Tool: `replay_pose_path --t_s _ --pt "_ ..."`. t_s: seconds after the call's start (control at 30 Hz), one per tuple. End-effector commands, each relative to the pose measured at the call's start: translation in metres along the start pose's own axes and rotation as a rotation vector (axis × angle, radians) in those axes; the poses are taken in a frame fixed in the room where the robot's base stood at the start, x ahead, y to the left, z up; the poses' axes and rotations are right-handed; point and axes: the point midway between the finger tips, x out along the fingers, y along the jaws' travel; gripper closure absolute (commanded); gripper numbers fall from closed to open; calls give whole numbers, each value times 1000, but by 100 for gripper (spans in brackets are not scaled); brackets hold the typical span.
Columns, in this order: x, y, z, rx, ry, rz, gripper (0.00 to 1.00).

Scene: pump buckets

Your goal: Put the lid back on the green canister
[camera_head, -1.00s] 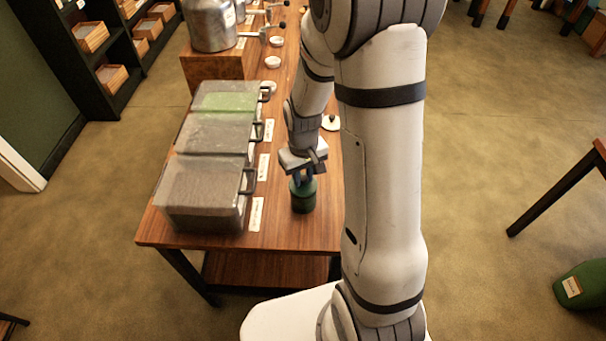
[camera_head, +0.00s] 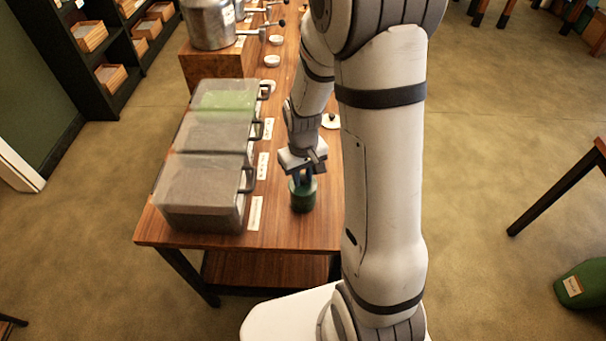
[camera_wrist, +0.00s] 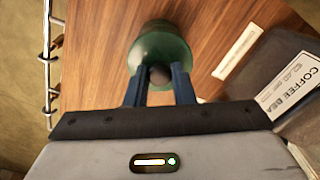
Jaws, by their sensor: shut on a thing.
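The green canister (camera_head: 303,201) stands upright near the table's front edge, right of the clear-lidded bins. My gripper (camera_head: 303,177) points down right above it, its blue fingers at the canister's top. In the wrist view, my gripper (camera_wrist: 159,88) is shut on the dark round knob (camera_wrist: 160,76) of the lid. The green rounded shape of the canister (camera_wrist: 160,45) shows just beyond the fingers. The lid's edge blends with the canister, so I cannot tell whether the lid sits on it or is slightly above.
Several bins (camera_head: 203,188) with handles and labels line the table's left side. A pale round piece with a black knob (camera_head: 331,121) lies behind, partly hidden by my arm. A metal vessel (camera_head: 210,24) and small white dishes (camera_head: 272,61) stand farther back. Bare wood (camera_head: 290,235) lies in front.

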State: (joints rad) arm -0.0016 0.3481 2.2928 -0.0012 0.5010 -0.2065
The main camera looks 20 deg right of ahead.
Motion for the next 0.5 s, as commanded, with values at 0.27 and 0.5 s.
replay_pose_path --t_s 0.27,0.5 --pt "0 0 0 -1 0 0 76" --pt "0 0 0 -1 0 0 56"
